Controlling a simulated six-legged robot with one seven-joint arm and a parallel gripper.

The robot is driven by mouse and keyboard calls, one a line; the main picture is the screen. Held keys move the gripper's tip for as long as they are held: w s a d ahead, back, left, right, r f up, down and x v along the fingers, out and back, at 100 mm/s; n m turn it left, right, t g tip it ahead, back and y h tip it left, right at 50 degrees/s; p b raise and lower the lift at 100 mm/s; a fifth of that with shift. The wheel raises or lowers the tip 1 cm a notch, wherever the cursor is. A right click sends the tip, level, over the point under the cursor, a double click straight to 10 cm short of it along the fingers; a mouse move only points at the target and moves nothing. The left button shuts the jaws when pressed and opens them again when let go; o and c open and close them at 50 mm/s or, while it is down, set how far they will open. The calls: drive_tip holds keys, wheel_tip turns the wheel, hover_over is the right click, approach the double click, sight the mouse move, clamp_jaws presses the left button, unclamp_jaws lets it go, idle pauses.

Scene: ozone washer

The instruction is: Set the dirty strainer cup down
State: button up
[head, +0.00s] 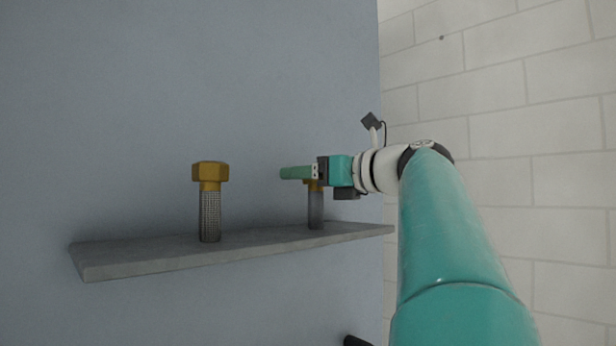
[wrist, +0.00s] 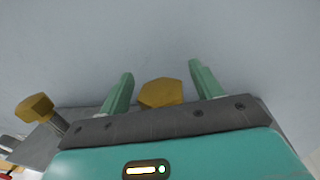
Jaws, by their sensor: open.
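A strainer cup with a brass hexagonal head (wrist: 160,93) stands upright on the grey shelf (head: 150,258), toward its right end. Its body (head: 316,212) looks dull grey with no clear mesh, so it appears to be the dirty one. My gripper (head: 296,172) is at its head, which it partly hides in the head view. In the wrist view my gripper (wrist: 161,70) is open, with the brass head between the two green fingers and a gap on each side.
A second strainer cup (head: 209,200) with a brass head and clear mesh stands upright to the left on the shelf; it also shows in the wrist view (wrist: 36,108). A blue-grey wall (head: 180,80) is close behind the shelf. A white block wall (head: 500,120) is at right.

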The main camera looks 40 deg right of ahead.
drive_tip(key=s+d, duration=0.2)
drive_tip(key=s, duration=0.9)
drive_tip(key=shift+s, duration=0.3)
drive_tip(key=shift+d, duration=0.1)
